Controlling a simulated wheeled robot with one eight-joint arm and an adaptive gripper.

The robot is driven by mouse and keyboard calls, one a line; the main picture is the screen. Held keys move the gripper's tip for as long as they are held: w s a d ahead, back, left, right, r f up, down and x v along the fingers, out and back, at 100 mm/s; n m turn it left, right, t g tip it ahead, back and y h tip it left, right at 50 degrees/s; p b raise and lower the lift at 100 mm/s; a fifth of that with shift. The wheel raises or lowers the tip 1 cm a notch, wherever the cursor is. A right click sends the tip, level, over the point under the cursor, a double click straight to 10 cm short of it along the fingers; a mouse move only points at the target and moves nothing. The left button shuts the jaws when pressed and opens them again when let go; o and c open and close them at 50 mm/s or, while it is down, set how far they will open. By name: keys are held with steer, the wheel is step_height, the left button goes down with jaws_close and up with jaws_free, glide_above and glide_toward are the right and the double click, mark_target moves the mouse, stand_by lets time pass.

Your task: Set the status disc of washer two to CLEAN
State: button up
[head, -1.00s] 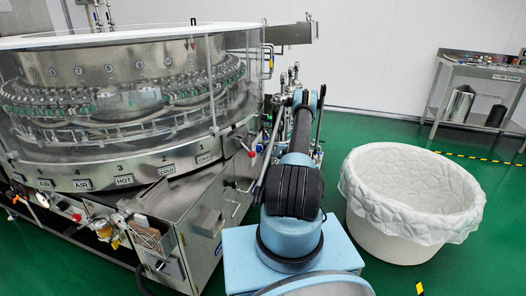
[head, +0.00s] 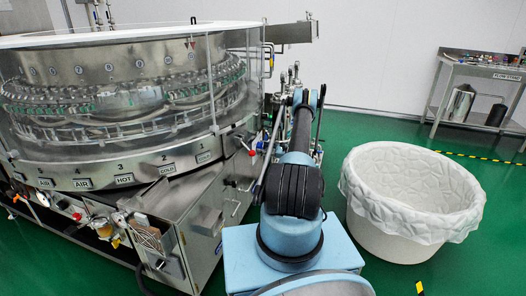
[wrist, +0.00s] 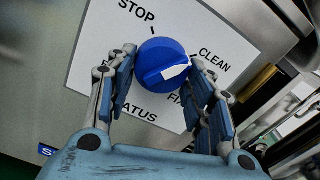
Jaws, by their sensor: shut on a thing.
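In the wrist view a round blue status disc (wrist: 158,60) sits on a white label plate (wrist: 97,35) with the words STOP, CLEAN, FIX and STATUS. The left fingers cover most of one word that begins with F. The fingers also hide part of STATUS. In the head view the disc and gripper are hidden.
The large round washer (head: 120,160) with clear walls stands at the left. My arm reaches along its right side. A white-lined bin (head: 410,200) stands right of my arm. A steel table (head: 480,75) is at the back right. Green floor is open between them.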

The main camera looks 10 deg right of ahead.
steer(key=shift+f+m, duration=0.1)
steer(key=shift+m, duration=1.4)
steer(key=o, duration=1)
steer(key=v, duration=1.2)
steer(key=shift+s, duration=0.1)
